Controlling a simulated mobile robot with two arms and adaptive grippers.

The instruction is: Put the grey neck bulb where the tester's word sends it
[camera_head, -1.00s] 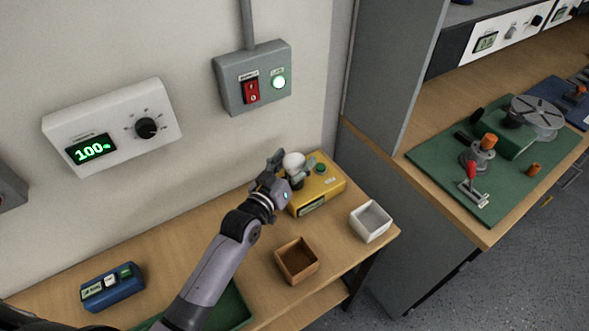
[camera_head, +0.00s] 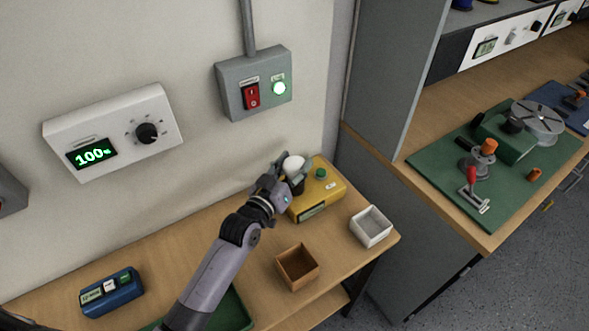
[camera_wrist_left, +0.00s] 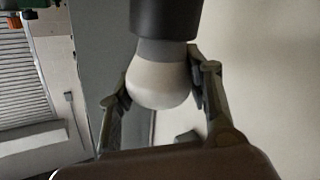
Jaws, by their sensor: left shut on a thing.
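My left gripper (camera_head: 291,172) is shut on the grey neck bulb (camera_head: 294,162), at the left end of the yellow tester (camera_head: 325,189). The bulb is white and round, dome up in the head view. In the left wrist view the two fingers hold the bulb (camera_wrist_left: 160,84) on either side. Its grey neck meets a dark cylinder there; I cannot tell how deep it sits. The tester has a green button on top and a small front display, whose word I cannot read. My right gripper is not in view.
An open brown box (camera_head: 297,267) and an open white box (camera_head: 371,226) stand in front of the tester. A blue device (camera_head: 112,291) lies at left. On the wall are a dial unit (camera_head: 113,132) reading 100 and a switch box (camera_head: 254,84) with its green lamp lit.

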